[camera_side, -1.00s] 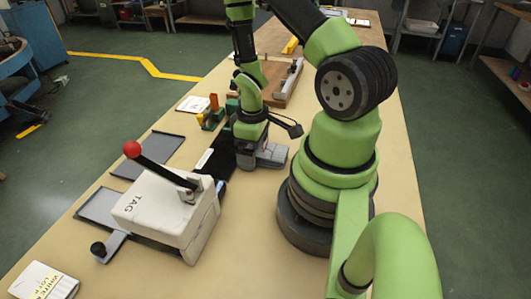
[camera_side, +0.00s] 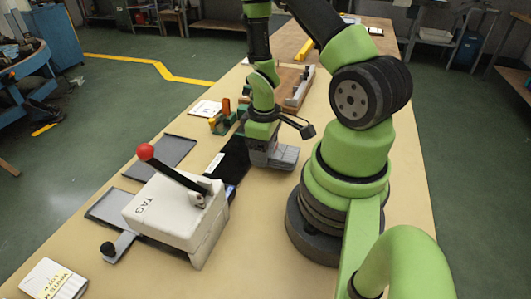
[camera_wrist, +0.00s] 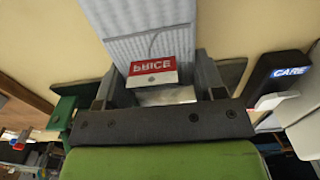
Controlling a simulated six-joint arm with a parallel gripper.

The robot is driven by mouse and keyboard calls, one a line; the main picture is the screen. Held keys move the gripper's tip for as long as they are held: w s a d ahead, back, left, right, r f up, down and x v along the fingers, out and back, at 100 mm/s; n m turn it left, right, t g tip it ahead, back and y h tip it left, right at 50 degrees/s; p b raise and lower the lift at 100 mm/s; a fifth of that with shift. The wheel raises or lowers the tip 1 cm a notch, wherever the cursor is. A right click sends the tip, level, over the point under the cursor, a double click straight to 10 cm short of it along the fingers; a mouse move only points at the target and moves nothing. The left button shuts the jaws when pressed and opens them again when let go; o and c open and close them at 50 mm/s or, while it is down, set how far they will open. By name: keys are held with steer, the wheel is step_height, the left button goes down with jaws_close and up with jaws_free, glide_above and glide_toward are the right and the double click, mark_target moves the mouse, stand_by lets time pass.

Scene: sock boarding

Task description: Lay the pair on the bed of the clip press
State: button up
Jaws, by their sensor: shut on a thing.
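My gripper (camera_side: 265,138) is shut on the grey ribbed sock pair (camera_side: 284,157), left of my arm's base in the side view. In the wrist view the pair (camera_wrist: 140,18) runs up and away from between the fingers (camera_wrist: 158,88). A red and white PRICE band (camera_wrist: 152,66) crosses it near the gripper. Whether the pair touches the table is unclear. The clip press, a white box marked TAG (camera_side: 165,218), stands at the lower left, its black lever and red knob (camera_side: 145,152) raised. A flat grey plate (camera_side: 107,207) shows at its left side, partly hidden by the box.
A black strip with a white label (camera_side: 216,162) lies between gripper and press; the wrist view shows a black CARE piece (camera_wrist: 275,77). A grey tray (camera_side: 160,157) lies beyond the press. A green and orange holder (camera_side: 223,118) and a wooden board (camera_side: 290,88) stand farther back.

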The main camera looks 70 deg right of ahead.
mark_target(228, 167)
step_height(228, 167, up, 8)
steer(key=shift+f, duration=0.2)
steer(key=shift+r, duration=0.25)
steer(key=shift+w+a+r+n, duration=0.15)
steer(key=shift+w+n, duration=0.15)
steer(key=shift+n, duration=0.3)
steer(key=w+a+n, duration=0.5)
steer(key=w+n, duration=0.1)
steer(key=n, duration=1.1)
steer(key=f, duration=0.9)
steer(key=shift+w, duration=0.2)
steer(key=shift+f, duration=0.1)
steer(key=o, duration=1)
